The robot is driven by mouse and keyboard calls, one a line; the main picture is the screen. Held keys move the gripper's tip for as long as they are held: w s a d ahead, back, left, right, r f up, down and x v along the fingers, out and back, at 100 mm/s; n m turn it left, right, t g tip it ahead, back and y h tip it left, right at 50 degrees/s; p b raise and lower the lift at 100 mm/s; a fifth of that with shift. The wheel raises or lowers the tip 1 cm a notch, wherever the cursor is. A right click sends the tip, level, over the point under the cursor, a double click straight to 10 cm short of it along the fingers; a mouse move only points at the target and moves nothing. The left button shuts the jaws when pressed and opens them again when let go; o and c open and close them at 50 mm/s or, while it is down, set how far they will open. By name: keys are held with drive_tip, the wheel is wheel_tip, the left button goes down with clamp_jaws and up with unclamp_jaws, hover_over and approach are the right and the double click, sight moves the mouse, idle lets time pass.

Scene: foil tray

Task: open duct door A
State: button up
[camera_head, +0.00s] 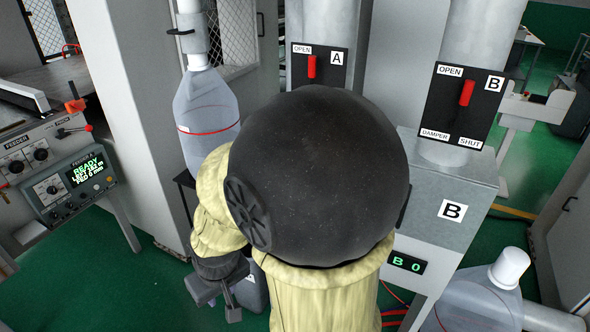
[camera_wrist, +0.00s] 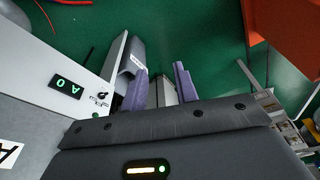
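In the wrist view, the duct A housing fills the left side, with an "A" label (camera_wrist: 8,155) and a green "A 0" display (camera_wrist: 68,86). A pale panel (camera_wrist: 117,62) with a small dark fitting stands beside it; I cannot tell whether this is duct door A or how far open it is. My gripper (camera_wrist: 160,78) has its two purple fingers apart, with a gap between them. The left finger is close to a grey block; contact is unclear. In the head view, my gripper (camera_head: 232,308) is low, and my arm hides the front of duct A.
In the head view, the damper A lever (camera_head: 311,66) and damper B lever (camera_head: 466,92) are up near OPEN. A plastic bottle (camera_head: 205,112) hangs left of my arm; another jug (camera_head: 480,300) is lower right. A feeder console (camera_head: 80,175) stands left. Red cables (camera_head: 395,312) run low.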

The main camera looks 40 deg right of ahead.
drive_tip(key=w+d+f+m+t+h+p, duration=0.45)
drive_tip(key=w+d+m, duration=0.35)
drive_tip(key=w, duration=0.3)
drive_tip(key=d+r+m+t+h+p, duration=0.2)
drive_tip(key=d+r+m+t+h, duration=0.1)
drive_tip(key=d+r+h, duration=0.5)
drive_tip(key=d+h, duration=0.2)
drive_tip(key=d, duration=0.1)
drive_tip(key=shift+s, duration=0.2)
drive_tip(key=shift+d+r+h, duration=0.1)
drive_tip(key=shift+h, duration=0.15)
